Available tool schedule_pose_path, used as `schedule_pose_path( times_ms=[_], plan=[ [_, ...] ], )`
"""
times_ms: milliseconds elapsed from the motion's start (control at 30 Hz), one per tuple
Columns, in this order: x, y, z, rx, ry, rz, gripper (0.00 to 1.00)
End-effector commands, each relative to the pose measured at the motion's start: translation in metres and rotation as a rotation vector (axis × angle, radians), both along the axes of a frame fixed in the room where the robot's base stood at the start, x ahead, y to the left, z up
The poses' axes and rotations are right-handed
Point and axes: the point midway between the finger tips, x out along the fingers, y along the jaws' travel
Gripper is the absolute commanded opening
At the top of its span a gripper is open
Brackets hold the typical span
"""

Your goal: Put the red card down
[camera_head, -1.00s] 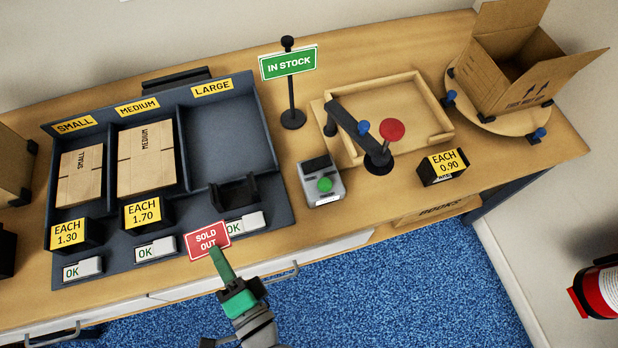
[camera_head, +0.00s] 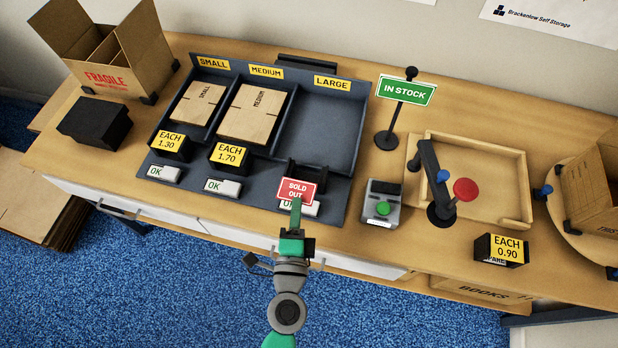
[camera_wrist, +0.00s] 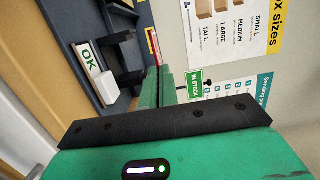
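The red SOLD OUT card (camera_head: 297,187) is upright in front of the empty LARGE bay (camera_head: 328,135) of the dark tray. My gripper (camera_head: 296,212) has its green fingers closed on the card's lower part. In the wrist view, the fingers (camera_wrist: 158,84) are close together, with the card's thin red edge (camera_wrist: 152,42) at their tips. A black holder (camera_head: 312,174) stands just behind the card in the head view. The card overlaps the large OK block (camera_head: 312,208) there. Whether the card touches the holder or tray cannot be told.
Small cartons (camera_head: 198,102) and medium cartons (camera_head: 252,112) fill the other bays. A green IN STOCK sign (camera_head: 406,90) stands right of the tray, behind a grey device with a green button (camera_head: 383,207). A FRAGILE carton (camera_head: 107,55) stands at the far left.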

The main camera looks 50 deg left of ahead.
Motion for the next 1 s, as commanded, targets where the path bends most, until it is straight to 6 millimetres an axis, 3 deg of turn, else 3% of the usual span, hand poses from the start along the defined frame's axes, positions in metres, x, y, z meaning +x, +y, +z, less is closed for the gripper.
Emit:
schedule_pose_path(
  times_ms=[133, 300, 500, 600, 700, 1000],
  plan=[
    [0.038, 0.025, -0.001, 0.004, 0.0, 0.002, 0.0],
    [0.061, 0.038, -0.006, 0.001, 0.0, 0.001, 0.0],
    [0.071, 0.043, -0.007, 0.002, 0.001, -0.001, 0.0],
    [0.071, 0.044, -0.035, 0.0, 0.003, 0.001, 0.0],
    [0.071, 0.044, -0.045, 0.001, 0.002, 0.0, 0.0],
    [0.071, 0.043, -0.044, 0.001, 0.001, 0.0, 0.0]
  ],
)
